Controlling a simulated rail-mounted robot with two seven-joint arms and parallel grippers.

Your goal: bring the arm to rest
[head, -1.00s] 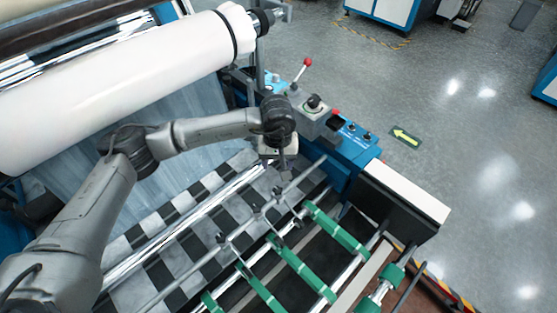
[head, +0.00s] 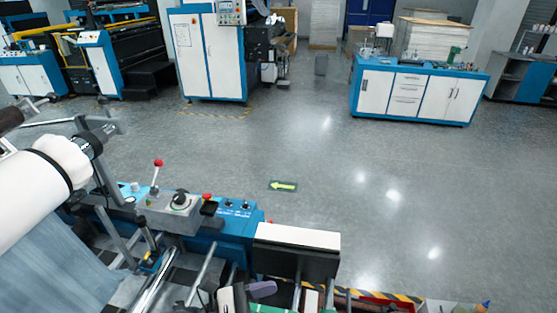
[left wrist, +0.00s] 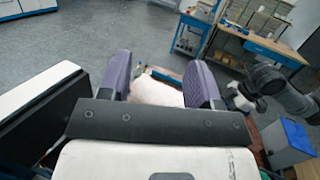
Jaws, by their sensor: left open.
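My left gripper (left wrist: 160,88) is open in the left wrist view, its two purple fingers spread apart. A pale, pinkish-white object (left wrist: 158,92) shows between them; I cannot tell what it is or how far beyond it lies. In the head view a purple finger (head: 262,290) of this gripper shows at the bottom edge, in front of the laminating machine's white-topped end block (head: 297,237).
The machine's control box (head: 178,210) with a red-knobbed lever stands left of the end block. A large white roll (head: 40,180) is at the far left. A blue and white cabinet bench (head: 420,92) stands at the back right.

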